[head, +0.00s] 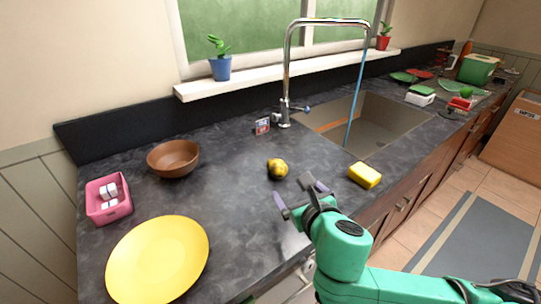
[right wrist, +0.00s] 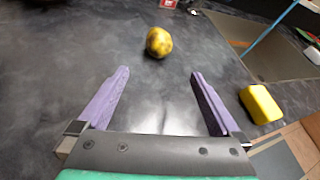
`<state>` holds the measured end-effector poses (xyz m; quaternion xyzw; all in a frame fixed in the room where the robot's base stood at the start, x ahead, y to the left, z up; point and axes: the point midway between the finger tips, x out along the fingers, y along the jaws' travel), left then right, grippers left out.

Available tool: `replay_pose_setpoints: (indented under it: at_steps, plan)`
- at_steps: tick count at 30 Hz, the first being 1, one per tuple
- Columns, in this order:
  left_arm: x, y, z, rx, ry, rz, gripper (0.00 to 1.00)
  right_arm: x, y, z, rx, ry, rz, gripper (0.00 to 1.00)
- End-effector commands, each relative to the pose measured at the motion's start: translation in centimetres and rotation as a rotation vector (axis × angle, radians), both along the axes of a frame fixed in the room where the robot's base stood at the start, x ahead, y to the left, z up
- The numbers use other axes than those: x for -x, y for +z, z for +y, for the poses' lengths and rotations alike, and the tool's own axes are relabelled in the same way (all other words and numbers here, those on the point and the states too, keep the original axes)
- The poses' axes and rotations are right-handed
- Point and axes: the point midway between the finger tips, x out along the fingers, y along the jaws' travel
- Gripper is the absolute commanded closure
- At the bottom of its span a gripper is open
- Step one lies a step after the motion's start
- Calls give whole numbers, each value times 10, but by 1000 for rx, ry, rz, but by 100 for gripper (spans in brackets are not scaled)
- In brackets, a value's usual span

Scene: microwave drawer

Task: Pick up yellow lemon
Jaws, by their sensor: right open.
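The yellow lemon (head: 278,169), with dark blotches, lies on the dark countertop in the head view, left of the sink. It also shows in the right wrist view (right wrist: 159,42), beyond the fingertips and roughly centred between them. My right gripper (head: 294,191) is open and empty, on the near side of the lemon and apart from it. Its two purple fingers show in the right wrist view (right wrist: 160,74), spread apart with bare counter between them. My left gripper is not in view.
A yellow sponge (head: 365,175) lies right of the gripper near the sink (head: 400,125). A yellow plate (head: 160,258), brown bowl (head: 173,158) and pink basket (head: 108,199) stand at left. Water runs from the faucet (head: 287,80). Counter around the lemon is clear.

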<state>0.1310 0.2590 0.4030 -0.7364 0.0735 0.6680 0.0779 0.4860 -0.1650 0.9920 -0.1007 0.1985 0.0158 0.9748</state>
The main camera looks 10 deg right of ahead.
Motion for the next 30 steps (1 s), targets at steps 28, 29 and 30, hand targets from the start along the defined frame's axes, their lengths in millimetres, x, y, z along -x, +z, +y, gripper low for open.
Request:
replay_pose_setpoints:
  at_steps: [28, 29, 30]
  plan:
    - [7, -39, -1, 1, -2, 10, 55, -136, -52, 4, 6, 2, 0, 0]
    - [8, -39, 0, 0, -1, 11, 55, -136, -53, 4, 6, 2, 0, 0]
    - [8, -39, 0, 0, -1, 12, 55, -136, -53, 4, 6, 3, 0, 0]
